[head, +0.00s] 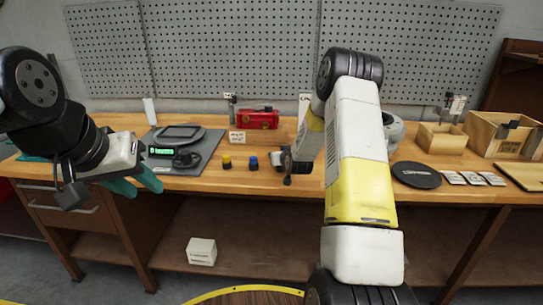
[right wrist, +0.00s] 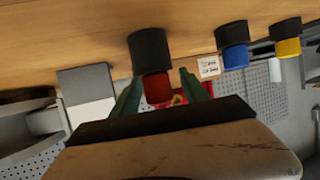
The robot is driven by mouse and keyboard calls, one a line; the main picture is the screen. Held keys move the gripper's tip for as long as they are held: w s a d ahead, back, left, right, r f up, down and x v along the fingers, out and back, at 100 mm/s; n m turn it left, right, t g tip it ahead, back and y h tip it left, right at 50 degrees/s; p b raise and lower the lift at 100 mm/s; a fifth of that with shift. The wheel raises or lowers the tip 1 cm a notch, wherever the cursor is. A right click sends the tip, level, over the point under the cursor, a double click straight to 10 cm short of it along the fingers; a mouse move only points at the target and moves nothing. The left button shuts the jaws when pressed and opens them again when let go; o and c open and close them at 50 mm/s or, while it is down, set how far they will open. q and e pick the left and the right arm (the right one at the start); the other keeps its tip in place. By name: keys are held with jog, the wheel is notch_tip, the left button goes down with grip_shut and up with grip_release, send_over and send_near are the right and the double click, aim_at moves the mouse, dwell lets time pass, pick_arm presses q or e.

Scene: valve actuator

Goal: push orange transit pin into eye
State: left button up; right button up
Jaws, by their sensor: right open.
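I cannot make out an orange transit pin or an eye in either view. My left gripper (head: 142,185) has green fingers, which look apart and empty, in front of the bench's left part. My right gripper (right wrist: 160,77) is open in the right wrist view. A red-and-black knob (right wrist: 152,62) shows between and beyond its fingers, with no clear grip on it. In the head view my right arm hides most of the right gripper and the bench around it.
A yellow knob (head: 227,161) and a blue knob (head: 252,162) stand on the bench left of my right arm. A red box (head: 258,119) is behind them. A grey mat (head: 205,150) lies left, a black disc (head: 416,175) right. Wooden bins (head: 442,139) stand at the right.

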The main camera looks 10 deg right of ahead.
grip_shut()
jog(key=shift+r, duration=0.1)
